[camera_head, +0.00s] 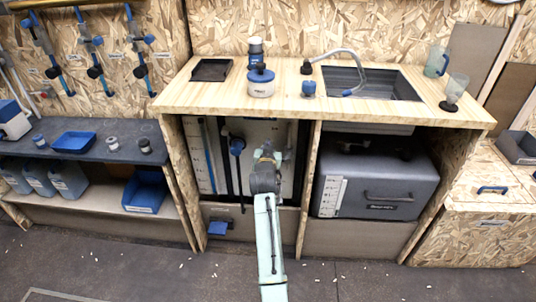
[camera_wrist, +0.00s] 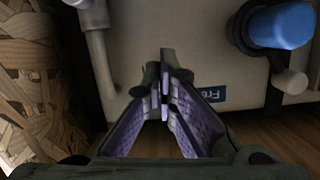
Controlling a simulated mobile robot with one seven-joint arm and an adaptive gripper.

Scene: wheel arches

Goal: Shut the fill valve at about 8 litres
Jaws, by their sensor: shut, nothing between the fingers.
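A pale water tank (camera_head: 265,133) stands in the left bay under the counter. A blue-handled valve (camera_head: 238,145) sits on a dark pipe at its front; a blue knob (camera_wrist: 280,25) is at the upper right in the wrist view. A scale strip with a blue line (camera_head: 208,155) runs up the tank's left side; its marks are too small to read. My gripper (camera_head: 268,152) is in front of the tank, right of the blue valve. In the wrist view my gripper (camera_wrist: 165,95) is shut and empty, apart from the blue knob. A label is partly hidden behind a finger.
A grey case (camera_head: 365,190) with a scale fills the right bay. A wooden divider (camera_head: 308,190) separates the bays. The counter above bears a sink (camera_head: 372,83), a faucet and a white container (camera_head: 261,82). A grey pipe (camera_wrist: 98,60) runs left of my fingers.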

